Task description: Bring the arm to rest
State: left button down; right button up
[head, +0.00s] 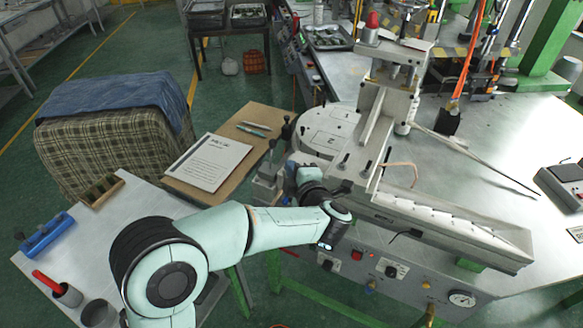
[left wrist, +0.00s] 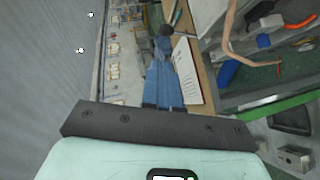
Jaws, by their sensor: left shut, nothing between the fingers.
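My left arm comes in from the lower left, and its forearm lies across the front of the grey machine (head: 400,215). My left gripper (head: 291,170) is by the machine's left end, close to the round white table marked with numbers (head: 331,132). In the left wrist view the gripper's blue fingers (left wrist: 163,62) are together with nothing between them. The head view does not clearly show whether the gripper touches the machine. My right gripper is not in view.
A sheet of paper (head: 208,162) lies on a wooden board (head: 256,115) left of the gripper. A side table (head: 150,215) holds a blue rack (head: 47,236), a wooden rack (head: 103,190) and cups. A covered chair (head: 115,135) stands behind. Green floor shows beyond.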

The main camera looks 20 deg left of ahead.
pick_arm(q)
jog(key=s+d+f+m+g+h, duration=0.1)
jog(key=s+f+m+h, duration=0.3)
jog(key=f, duration=0.8)
jog(key=s+d+f+m+g+h, duration=0.1)
jog(key=f+m, duration=0.4)
jog(key=f, duration=0.6)
jog(key=s+d+f+m+g+h, duration=0.1)
jog(key=s+f+m+h, duration=0.3)
jog(key=f, duration=0.8)
jog(key=s+d+f+m+g+h, duration=0.1)
jog(key=s+d+f+m+g, duration=0.1)
jog(key=s, duration=0.6)
jog(key=s+d+f+m+g+h, duration=0.2)
jog(key=s+f+g, duration=0.2)
jog(key=s, duration=0.5)
jog(key=s+d+f+m+g+h, duration=0.2)
jog(key=s+f, duration=0.4)
jog(key=s, duration=0.3)
jog(key=shift+s+d+f+m+g, duration=0.2)
jog(key=shift+f+m+g, duration=0.2)
jog(key=shift+g, duration=0.2)
jog(key=shift+w, duration=0.1)
